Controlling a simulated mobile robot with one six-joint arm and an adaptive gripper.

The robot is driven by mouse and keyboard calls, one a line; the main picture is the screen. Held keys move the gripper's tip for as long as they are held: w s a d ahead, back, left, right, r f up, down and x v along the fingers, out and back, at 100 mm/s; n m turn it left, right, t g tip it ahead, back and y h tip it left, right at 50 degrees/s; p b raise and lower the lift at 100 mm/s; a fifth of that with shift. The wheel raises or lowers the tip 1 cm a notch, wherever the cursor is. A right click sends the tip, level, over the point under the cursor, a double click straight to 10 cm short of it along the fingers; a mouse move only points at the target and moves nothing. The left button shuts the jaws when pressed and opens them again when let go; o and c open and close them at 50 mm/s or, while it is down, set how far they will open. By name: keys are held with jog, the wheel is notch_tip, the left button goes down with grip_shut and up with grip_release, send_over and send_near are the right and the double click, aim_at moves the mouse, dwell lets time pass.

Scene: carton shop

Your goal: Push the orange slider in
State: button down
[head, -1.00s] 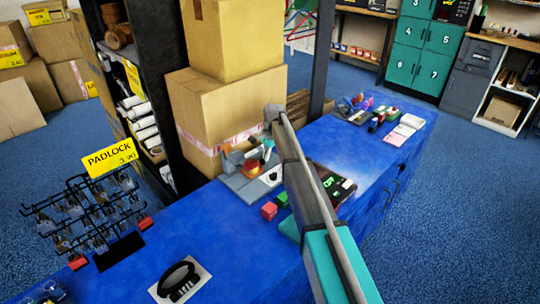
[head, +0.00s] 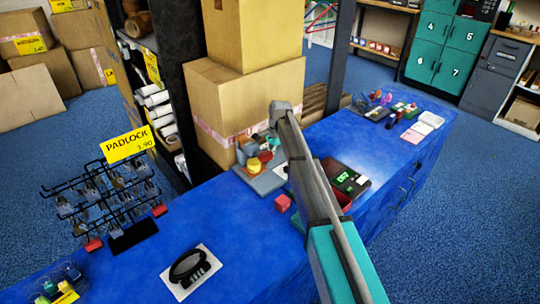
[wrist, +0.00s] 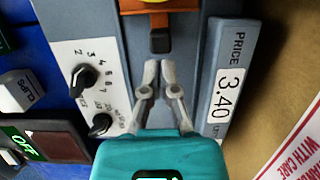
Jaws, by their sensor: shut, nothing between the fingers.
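The orange slider (wrist: 158,22) shows at the top middle of the wrist view, with a dark block (wrist: 160,41) at its near end, on a grey-blue device (wrist: 196,70). The slider's far part is cut off by the picture edge. My gripper (wrist: 158,66) is shut and empty, its fingertips just short of the dark block, with a small gap visible in the picture. In the head view the device (head: 268,184) stands on the blue counter beside the cartons, partly hidden by my arm. The slider is not clear there.
A white panel with black knobs (wrist: 84,77) lies left of my fingers, and a price label (wrist: 228,80) right. A carton (wrist: 285,70) stands close on the right. A red cube (head: 282,203) and a box with a green display (head: 345,178) sit on the counter nearby.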

aim_at(275, 158)
jog(key=shift+w+d, duration=0.35)
jog(key=shift+w, duration=0.05)
jog(key=shift+w+d, duration=0.85)
jog(key=p+v, duration=0.2)
jog(key=shift+s+r+p, duration=0.1)
jog(key=shift+r+p, duration=0.2)
jog(key=shift+r, duration=0.05)
jog(key=p+v, duration=0.7)
jog(key=shift+d+r, duration=0.1)
jog(key=shift+r, duration=0.05)
jog(key=s+d+r+n+p, duration=0.1)
jog(key=s+d+n, duration=0.2)
jog(key=s+d, duration=0.3)
jog(key=s+d+r+n+t+h+p, duration=0.1)
jog(key=s+d, duration=0.6)
jog(key=s, duration=0.9)
jog(key=s+d+r+n+t+h+p, duration=0.1)
jog(key=s+d+n, duration=0.4)
jog(key=s, duration=0.7)
jog(key=shift+d+r+p, duration=0.55)
jog(key=shift+d+p, duration=0.35)
jog(key=shift+d, duration=0.05)
